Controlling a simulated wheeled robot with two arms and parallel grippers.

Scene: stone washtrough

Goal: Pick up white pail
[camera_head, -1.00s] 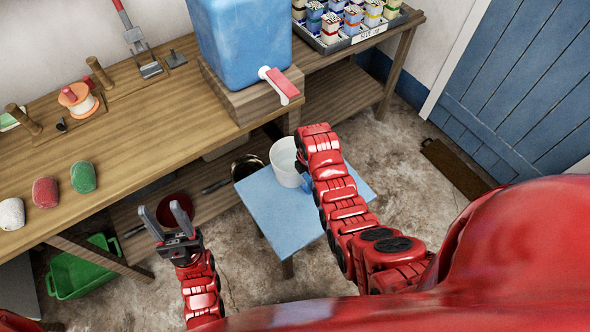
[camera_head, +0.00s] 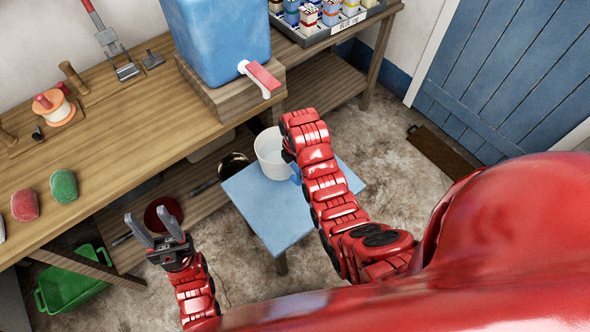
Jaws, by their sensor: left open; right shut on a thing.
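The white pail (camera_head: 271,158) is upright at the back of the small blue-topped table (camera_head: 270,214). A blue part (camera_head: 296,173) shows at its right side. I cannot tell whether its base touches the tabletop. My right arm comes down over the pail's right edge. My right gripper (camera_head: 289,157) is at that edge, mostly hidden behind my own red arm links, and is shut on the pail. My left gripper (camera_head: 155,233) is open and empty, left of the blue table and apart from it.
A wooden bench (camera_head: 130,130) runs along the wall, carrying a blue water container (camera_head: 215,40) with a red-handled tap (camera_head: 262,77) close behind the pail. A dark pan (camera_head: 234,167) and a red bowl (camera_head: 164,214) sit on the lower shelf. A green crate (camera_head: 70,288) stands at lower left.

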